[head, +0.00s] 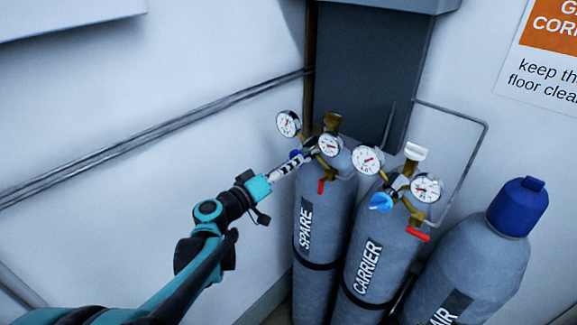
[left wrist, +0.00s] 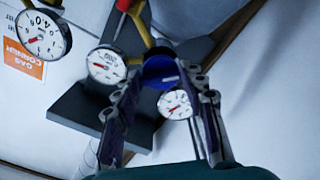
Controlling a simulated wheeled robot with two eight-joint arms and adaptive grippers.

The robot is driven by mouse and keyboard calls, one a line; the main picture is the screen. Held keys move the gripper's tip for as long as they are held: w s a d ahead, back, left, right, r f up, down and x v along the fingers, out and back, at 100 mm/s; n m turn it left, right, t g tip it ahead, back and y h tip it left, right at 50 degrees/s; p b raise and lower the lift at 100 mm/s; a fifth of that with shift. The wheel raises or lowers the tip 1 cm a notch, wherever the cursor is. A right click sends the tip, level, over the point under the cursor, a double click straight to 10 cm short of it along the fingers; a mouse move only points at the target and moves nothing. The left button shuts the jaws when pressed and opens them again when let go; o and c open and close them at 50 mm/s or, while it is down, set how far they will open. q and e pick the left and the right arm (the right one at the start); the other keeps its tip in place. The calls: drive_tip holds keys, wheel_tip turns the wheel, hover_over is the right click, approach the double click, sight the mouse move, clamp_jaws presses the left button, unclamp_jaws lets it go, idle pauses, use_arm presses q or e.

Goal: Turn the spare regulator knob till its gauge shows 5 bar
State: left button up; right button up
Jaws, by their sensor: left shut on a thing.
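The spare cylinder (head: 325,228), grey and labelled SPARE, stands leftmost of the stacks. Its brass regulator carries two white gauges, one at the left (head: 288,124) and one at the right (head: 329,145); their readings are too small to tell. The blue spare regulator knob (left wrist: 160,69) sits between my left gripper's fingers; in the head view only a bit of it shows. My left gripper (head: 303,157), shut on the knob, also shows in the left wrist view (left wrist: 161,78), one finger on each side. A gauge (left wrist: 177,104) shows between the fingers. My right gripper is not in view.
The carrier cylinder (head: 358,270), with its own gauges and light blue knob (head: 381,202), stands close on the right. A blue-capped air cylinder (head: 480,265) stands beyond it. Pipes (head: 150,135) run along the wall behind my arm. A dark grey panel (head: 370,75) stands behind the regulators.

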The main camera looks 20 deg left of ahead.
use_arm(q)
drive_tip(key=shift+f+m, duration=0.1)
drive_tip(key=shift+m, duration=1.1)
drive_tip(key=o, duration=1.2)
drive_tip(key=shift+c, duration=0.2)
drive_tip(key=v, duration=1.2)
